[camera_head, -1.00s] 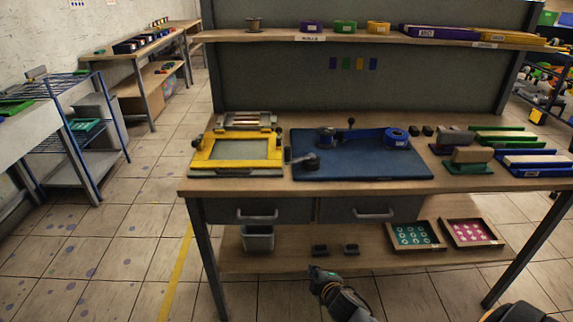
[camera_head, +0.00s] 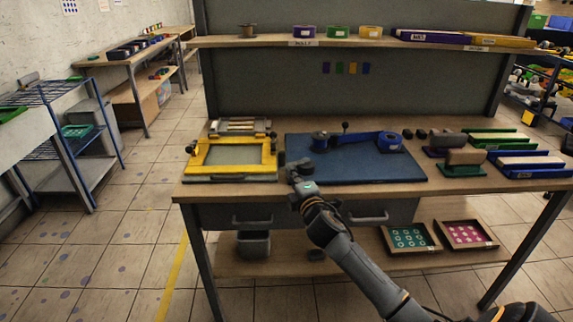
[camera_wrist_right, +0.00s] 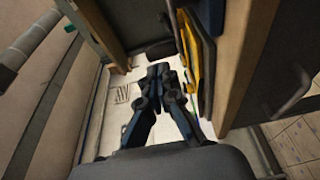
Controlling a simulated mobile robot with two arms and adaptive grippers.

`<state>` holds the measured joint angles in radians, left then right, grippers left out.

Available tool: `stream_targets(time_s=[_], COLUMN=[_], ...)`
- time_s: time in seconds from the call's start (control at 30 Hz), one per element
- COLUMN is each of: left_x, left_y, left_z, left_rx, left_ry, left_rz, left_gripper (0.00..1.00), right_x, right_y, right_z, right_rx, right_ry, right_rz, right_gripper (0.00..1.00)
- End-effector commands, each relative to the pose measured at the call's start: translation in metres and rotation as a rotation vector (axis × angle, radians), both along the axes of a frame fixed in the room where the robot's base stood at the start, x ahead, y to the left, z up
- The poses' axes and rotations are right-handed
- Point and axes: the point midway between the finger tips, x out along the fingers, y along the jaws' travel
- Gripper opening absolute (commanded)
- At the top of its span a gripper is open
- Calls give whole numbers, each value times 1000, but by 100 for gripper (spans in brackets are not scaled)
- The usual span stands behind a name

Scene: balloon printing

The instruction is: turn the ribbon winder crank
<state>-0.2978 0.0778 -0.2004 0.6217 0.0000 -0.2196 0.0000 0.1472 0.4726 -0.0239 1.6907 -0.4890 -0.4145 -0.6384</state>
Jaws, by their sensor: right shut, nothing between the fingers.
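The ribbon winder is a blue board (camera_head: 375,168) on the workbench. At its back stands a dark post with a blue arm and a small black upright knob (camera_head: 345,126). A blue ribbon roll (camera_head: 390,141) sits at the right end of that arm. My right gripper (camera_head: 296,168) is at the front left edge of the board, shut and empty. It partly hides the board's dark front-left fitting. Whether it touches the board I cannot tell. The wrist view shows its closed fingers (camera_wrist_right: 160,78) with nothing between them. My left gripper is not in view.
A yellow frame press (camera_head: 232,160) stands left of the board. Stamp and squeegee blocks (camera_head: 465,158) and coloured trays (camera_head: 530,162) are to the right. A shelf (camera_head: 290,42) with ribbon rolls runs above. Drawers (camera_head: 252,215) are under the bench top.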

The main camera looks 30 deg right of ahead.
Motion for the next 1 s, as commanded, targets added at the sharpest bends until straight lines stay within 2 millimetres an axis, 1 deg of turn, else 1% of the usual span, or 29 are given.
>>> stream_targets(time_s=[0.03,0.1,0.2,0.33,0.5,0.83,1.0], left_x=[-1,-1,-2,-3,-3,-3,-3], left_y=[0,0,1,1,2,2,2], left_z=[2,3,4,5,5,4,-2], left_rx=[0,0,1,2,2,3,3], left_ry=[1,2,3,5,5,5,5], left_rz=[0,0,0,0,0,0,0], left_gripper=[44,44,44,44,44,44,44], right_x=[10,21,33,43,48,49,51], right_y=[-3,-6,-8,-11,-13,-13,-11], right_z=[2,2,1,0,-1,-1,-2], right_rx=[1,2,2,1,0,1,5], right_ry=[-1,-1,-1,0,1,1,-1], right_rz=[-2,-2,0,0,1,0,-22], right_gripper=[0,0,0,0,0,0,0])
